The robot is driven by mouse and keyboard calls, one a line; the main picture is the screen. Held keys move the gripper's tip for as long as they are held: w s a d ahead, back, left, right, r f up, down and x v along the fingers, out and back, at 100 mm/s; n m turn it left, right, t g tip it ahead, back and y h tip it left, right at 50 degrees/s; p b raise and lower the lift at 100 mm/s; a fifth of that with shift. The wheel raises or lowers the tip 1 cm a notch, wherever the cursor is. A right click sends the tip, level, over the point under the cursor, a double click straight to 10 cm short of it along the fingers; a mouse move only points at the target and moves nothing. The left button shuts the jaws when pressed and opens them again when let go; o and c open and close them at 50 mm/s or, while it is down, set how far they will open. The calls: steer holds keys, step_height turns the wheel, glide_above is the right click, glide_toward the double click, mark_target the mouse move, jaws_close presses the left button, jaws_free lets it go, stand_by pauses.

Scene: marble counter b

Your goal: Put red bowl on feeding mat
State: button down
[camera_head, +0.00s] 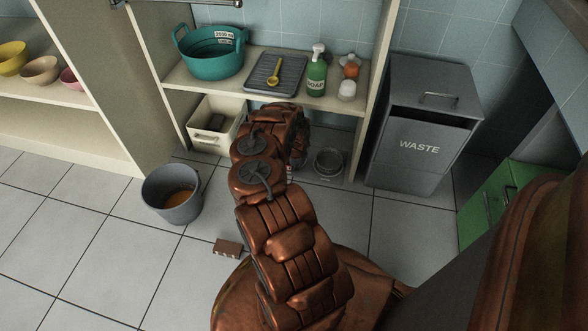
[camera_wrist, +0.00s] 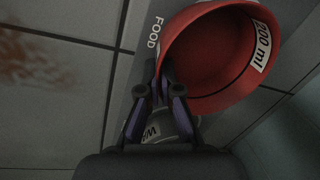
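The red bowl (camera_wrist: 205,58), marked "200 ml", fills the upper right of the wrist view. My gripper (camera_wrist: 165,78) has its fingers close together at the bowl's left rim, one seemingly inside and one outside, so it appears shut on the rim. The dark grey feeding mat (camera_wrist: 135,78) with the word "FOOD" lies beneath the bowl. I cannot tell whether the bowl touches the mat.
A white bin (camera_head: 214,141) sits under the shelf (camera_head: 228,85). A waste bin (camera_head: 408,160) stands right.

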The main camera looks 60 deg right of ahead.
steer(key=shift+f, duration=0.35)
steer(key=c, duration=1.3)
jaws_free()
steer(key=shift+r, duration=0.1)
steer(key=r+p, duration=0.2)
steer(key=r, duration=0.2)
steer(key=s+a+r+p, duration=0.1)
steer(key=r, duration=0.3)
steer(key=r+p, duration=0.2)
steer(key=r, duration=0.2)
steer(key=shift+s+a+p, duration=0.2)
steer(key=shift+a+p, duration=0.1)
